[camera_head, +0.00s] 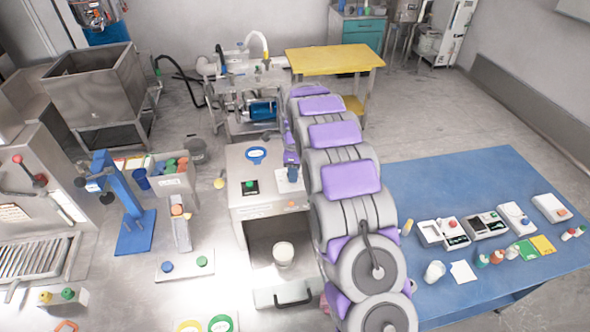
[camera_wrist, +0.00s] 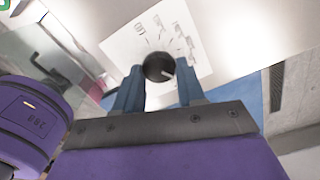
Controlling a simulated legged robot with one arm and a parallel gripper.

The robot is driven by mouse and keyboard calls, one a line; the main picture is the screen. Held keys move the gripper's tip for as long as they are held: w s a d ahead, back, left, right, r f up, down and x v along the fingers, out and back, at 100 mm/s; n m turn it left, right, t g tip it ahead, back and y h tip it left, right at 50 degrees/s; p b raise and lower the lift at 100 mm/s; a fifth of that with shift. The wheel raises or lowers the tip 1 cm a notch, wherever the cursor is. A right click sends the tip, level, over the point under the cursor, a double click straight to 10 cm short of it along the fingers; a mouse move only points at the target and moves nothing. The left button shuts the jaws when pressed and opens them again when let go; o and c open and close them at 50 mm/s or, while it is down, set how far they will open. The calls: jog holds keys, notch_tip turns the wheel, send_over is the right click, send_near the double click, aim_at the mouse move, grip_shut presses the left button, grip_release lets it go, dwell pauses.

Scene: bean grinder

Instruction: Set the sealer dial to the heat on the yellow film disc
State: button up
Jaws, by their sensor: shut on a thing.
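A black round dial (camera_wrist: 158,68) with a white pointer mark sits on a white plate (camera_wrist: 122,46) with several printed markings, too blurred to read. The pointer lies on the knob's right side in the wrist view. My gripper (camera_wrist: 159,76) has its two blue fingers on either side of the dial and is shut on it. In the head view, the sealer appears to be the grey box machine (camera_head: 238,162) left of my arm; the arm hides its right side, and I cannot see the dial there. A yellow-rimmed disc (camera_head: 188,326) is cut off at the bottom edge; its writing is unreadable.
A green-rimmed disc (camera_head: 221,322) lies beside the yellow one. A blue ring (camera_head: 255,155) is on top of the grey machine. A blue table (camera_head: 455,180) with several small devices is on the right.

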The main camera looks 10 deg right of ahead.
jog(key=shift+w+a+r, duration=0.15)
jog(key=shift+r, duration=0.05)
dwell(0.4)
jog(key=o, duration=1.1)
jog(key=shift+a+f, duration=0.15)
jog(key=shift+a, duration=0.05)
jog(key=shift+c, duration=0.2)
jog(key=shift+d, duration=0.1)
notch_tip(320, 180, up, 17)
